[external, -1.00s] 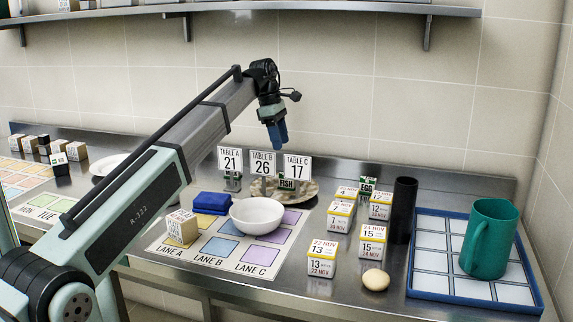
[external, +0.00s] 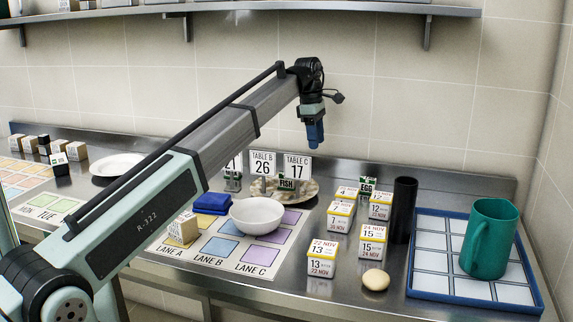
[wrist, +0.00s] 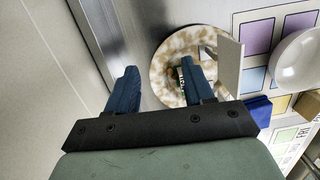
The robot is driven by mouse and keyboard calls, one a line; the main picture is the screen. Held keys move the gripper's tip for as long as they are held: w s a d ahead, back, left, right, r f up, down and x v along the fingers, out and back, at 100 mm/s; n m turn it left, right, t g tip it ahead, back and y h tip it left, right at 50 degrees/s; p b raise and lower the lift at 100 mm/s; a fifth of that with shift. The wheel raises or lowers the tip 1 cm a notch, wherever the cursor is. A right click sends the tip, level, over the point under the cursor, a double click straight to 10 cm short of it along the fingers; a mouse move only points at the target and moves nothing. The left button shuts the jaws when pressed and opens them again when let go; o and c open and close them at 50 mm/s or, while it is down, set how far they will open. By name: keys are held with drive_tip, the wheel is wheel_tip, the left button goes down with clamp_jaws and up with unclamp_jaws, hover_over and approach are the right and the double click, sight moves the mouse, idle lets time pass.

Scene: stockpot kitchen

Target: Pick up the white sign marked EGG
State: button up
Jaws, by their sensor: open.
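A small sign reading EGG (external: 367,185) stands behind the date-marked boxes at the right of the counter; its face looks dark green with white letters, and its lower part is hidden by the boxes. I cannot make it out in the wrist view. My gripper (external: 315,146) points down, above the counter and to the left of the EGG sign, clear of everything. In the wrist view my gripper (wrist: 157,76) has its two blue fingers apart with nothing between them.
A marbled plate (wrist: 163,58) with a FISH sign (external: 287,184) and white table cards (external: 297,166) lie near my gripper. Several date boxes (external: 340,215), a black cylinder (external: 404,210), a blue-rimmed tray (external: 433,296) with a green mug (external: 487,240), and a white bowl (external: 257,216) stand nearby.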

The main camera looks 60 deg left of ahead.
drive_tip(key=g+y, duration=0.1)
hover_over(368, 178)
drive_tip(key=shift+m, duration=0.4)
wheel_tip(368, 178, down, 13)
drive_tip(key=shift+f, duration=0.2)
drive_tip(key=shift+c, duration=0.5)
clamp_jaws()
